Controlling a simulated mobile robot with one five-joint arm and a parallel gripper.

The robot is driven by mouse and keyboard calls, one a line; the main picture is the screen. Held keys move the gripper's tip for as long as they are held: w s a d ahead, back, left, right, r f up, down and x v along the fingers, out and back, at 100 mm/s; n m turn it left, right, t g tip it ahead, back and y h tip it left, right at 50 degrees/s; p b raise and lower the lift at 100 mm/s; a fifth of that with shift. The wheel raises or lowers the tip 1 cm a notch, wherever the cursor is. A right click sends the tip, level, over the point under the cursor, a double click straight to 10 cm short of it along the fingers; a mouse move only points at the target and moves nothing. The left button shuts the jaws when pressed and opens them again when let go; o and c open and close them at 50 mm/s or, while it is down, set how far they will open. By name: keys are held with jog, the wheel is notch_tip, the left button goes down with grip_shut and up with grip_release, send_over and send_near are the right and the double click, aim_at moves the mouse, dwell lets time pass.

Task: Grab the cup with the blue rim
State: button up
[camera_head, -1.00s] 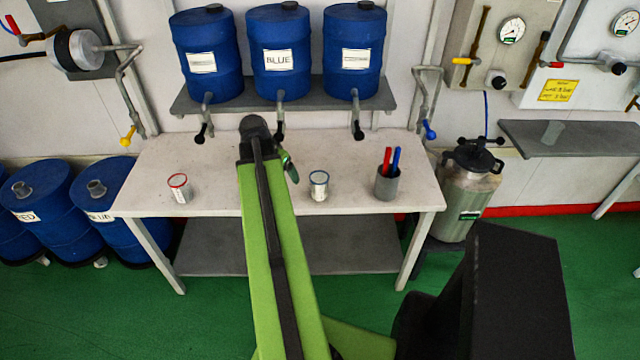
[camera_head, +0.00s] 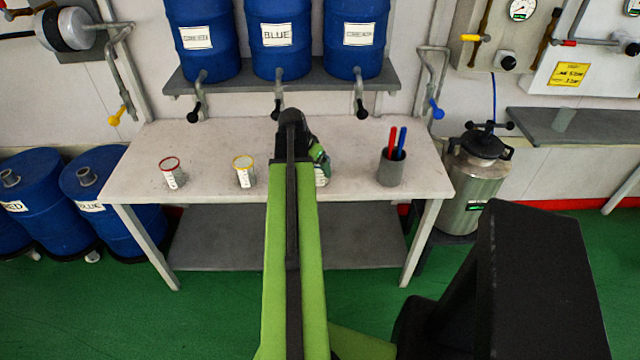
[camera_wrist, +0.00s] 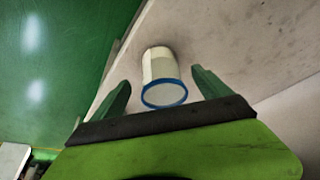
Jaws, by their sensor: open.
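The cup with the blue rim (camera_wrist: 160,72) stands on the table in the wrist view, its rim facing the camera. My gripper (camera_wrist: 159,88) is open, with one green finger to each side of the cup and a gap at both sides. In the head view only part of the blue-rimmed cup (camera_head: 322,176) shows; my arm and gripper (camera_head: 318,158) hide the rest, including its rim. A cup with a red rim (camera_head: 172,174) and a cup with a yellow rim (camera_head: 244,173) stand farther left on the white table (camera_head: 210,192).
A grey holder (camera_head: 390,172) with a red and a blue pen stands right of the cup. Blue barrels (camera_head: 277,45) sit on a shelf above the table, with taps hanging over its back edge. A metal canister (camera_head: 476,185) stands right of the table.

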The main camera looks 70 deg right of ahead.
jog(key=shift+s+d+f, duration=0.1)
jog(key=shift+d+f, duration=0.15)
jog(key=shift+f, duration=0.35)
jog(key=b+x, duration=0.4)
jog(key=x, duration=0.1)
jog(key=shift+d+b, duration=0.15)
jog(key=shift+b, duration=0.25)
jog(key=shift+r, duration=0.25)
jog(key=shift+c, duration=0.5)
jog(key=c, duration=1.5)
